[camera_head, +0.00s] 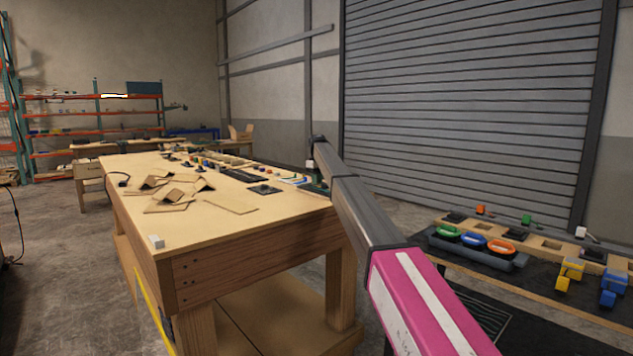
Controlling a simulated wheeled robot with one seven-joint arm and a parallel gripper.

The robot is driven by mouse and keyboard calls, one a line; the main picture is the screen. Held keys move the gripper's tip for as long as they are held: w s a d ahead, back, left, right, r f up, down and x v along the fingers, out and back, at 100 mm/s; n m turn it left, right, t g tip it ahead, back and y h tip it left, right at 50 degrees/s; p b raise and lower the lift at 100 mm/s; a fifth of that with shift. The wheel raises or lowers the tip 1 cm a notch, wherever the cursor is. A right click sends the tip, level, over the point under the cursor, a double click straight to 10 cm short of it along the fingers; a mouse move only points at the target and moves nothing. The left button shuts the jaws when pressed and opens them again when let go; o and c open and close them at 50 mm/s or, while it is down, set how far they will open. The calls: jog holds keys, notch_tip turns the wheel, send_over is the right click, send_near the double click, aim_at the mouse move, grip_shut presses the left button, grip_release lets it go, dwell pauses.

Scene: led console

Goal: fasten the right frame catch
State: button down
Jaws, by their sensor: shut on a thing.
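My arm, pink and grey, rises from the bottom right toward the middle and ends in a dark joint near the far corner of the wooden bench. I cannot make out my gripper or its fingers. No right frame catch can be told for sure in this view. On the dark table at the right stands a low grey holder (480,254) with a green ring (448,232), a blue ring (473,240) and an orange ring (501,247). Yellow blocks (570,270) and blue blocks (613,285) sit at its right.
The wooden bench (240,262) fills the middle left, with cardboard pieces (168,197), a small white block (156,241) and several small parts at its back. A grey roller shutter (470,90) is behind. Orange shelving (90,115) stands far left. Concrete floor is open at left.

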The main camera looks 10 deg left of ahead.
dwell(0.3)
jog(key=c, duration=1.1)
grip_release()
jog(key=shift+c, duration=0.2)
jog(key=shift+r, duration=0.1)
notch_tip(320, 180, up, 11)
jog(key=shift+f, duration=0.2)
